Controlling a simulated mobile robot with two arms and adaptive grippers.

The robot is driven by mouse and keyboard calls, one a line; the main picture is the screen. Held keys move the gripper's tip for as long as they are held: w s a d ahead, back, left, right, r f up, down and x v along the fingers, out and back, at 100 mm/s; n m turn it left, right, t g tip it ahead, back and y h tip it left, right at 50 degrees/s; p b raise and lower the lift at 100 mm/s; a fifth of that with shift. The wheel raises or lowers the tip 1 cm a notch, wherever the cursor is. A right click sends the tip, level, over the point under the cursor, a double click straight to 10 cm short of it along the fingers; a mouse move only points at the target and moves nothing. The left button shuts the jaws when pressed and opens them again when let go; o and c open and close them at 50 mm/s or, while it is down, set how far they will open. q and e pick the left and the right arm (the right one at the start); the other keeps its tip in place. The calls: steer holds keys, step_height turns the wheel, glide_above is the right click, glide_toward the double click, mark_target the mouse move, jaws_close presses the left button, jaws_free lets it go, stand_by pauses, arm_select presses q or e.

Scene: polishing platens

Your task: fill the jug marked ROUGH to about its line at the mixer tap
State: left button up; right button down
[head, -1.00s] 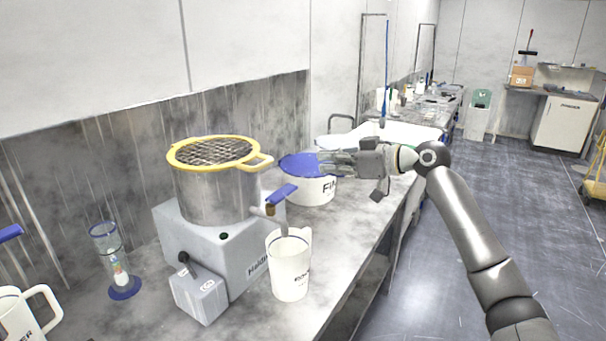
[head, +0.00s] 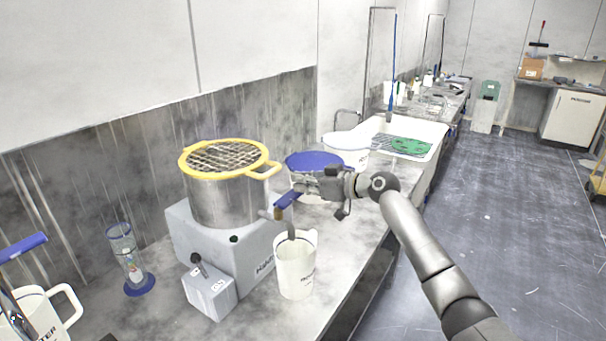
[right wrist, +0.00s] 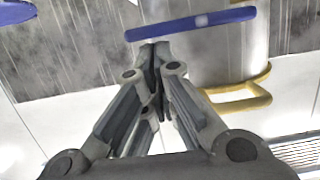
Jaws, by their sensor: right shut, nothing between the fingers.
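The white jug (head: 296,270) stands upright on the bench under the mixer tap; its lettering is too small to read surely. The tap's grey spout (head: 291,231) points down into the jug's mouth. I cannot see the level inside. The tap's blue lever (head: 288,199) slants up to the right. My right gripper (head: 302,186) is shut and empty, its fingertips close to the lever's upper end; touching cannot be told. In the right wrist view the shut fingertips (right wrist: 155,48) lie just by a blue bar (right wrist: 190,22), seemingly the lever. My left gripper is not in view.
The mixer's steel pot (head: 228,202) with yellow-rimmed grille sits on its grey base (head: 240,252). A blue-lidded tub (head: 318,160) stands behind my right gripper. A glass cylinder (head: 125,250) and another white jug (head: 62,302) stand left. Floor at right is clear.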

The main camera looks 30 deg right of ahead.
steer(key=f+m+b, duration=0.1)
steer(key=b, duration=0.1)
steer(key=d+f+m+y+b, duration=0.1)
steer(key=f+m+b, duration=0.1)
steer(key=b, duration=0.1)
steer(key=shift+w+f+y, duration=0.1)
steer(key=shift+w+y, duration=0.1)
steer(key=shift+y, duration=0.1)
stand_by(0.5)
